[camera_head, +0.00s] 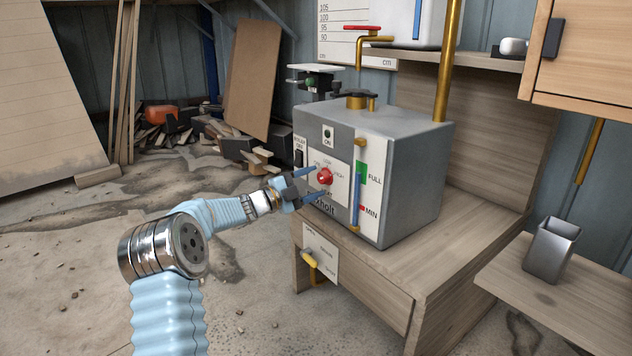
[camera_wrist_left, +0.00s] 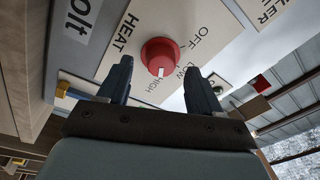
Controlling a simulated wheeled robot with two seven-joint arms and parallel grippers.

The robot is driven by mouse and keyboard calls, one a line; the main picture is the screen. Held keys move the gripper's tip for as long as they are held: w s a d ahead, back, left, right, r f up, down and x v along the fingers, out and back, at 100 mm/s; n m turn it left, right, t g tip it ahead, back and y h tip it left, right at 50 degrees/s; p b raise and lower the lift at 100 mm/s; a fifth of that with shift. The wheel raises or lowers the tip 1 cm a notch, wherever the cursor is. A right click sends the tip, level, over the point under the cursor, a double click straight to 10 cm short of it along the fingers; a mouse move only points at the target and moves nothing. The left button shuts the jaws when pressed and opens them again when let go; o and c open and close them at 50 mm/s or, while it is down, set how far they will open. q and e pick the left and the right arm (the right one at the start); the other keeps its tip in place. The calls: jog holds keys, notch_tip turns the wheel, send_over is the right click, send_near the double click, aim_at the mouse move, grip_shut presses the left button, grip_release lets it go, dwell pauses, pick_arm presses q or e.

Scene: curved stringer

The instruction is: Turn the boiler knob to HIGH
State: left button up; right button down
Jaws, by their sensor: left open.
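The red round boiler knob (camera_head: 325,176) sits on a white label plate on the front of the grey boiler (camera_head: 410,185). In the left wrist view the knob (camera_wrist_left: 158,56) shows a white mark on its lower side, which points toward the word HIGH. OFF and LOW are printed to its right and HEAT to its left. My left gripper (camera_head: 314,182) is at the boiler front, open, with its dark fingers apart. In the left wrist view the fingers (camera_wrist_left: 159,76) stand to either side of the knob; I cannot tell whether they touch it. My right gripper is out of view.
The boiler stands on a wooden bench (camera_head: 450,232). A blue gauge tube (camera_head: 356,200) runs beside the knob. A yellow-handled valve (camera_head: 310,259) is below on the bench front. A metal cup (camera_head: 551,250) stands on a shelf at right.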

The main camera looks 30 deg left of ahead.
pick_arm(q)
jog(key=v, duration=1.2)
jog(key=shift+p, duration=0.45)
jog(key=shift+w, duration=0.1)
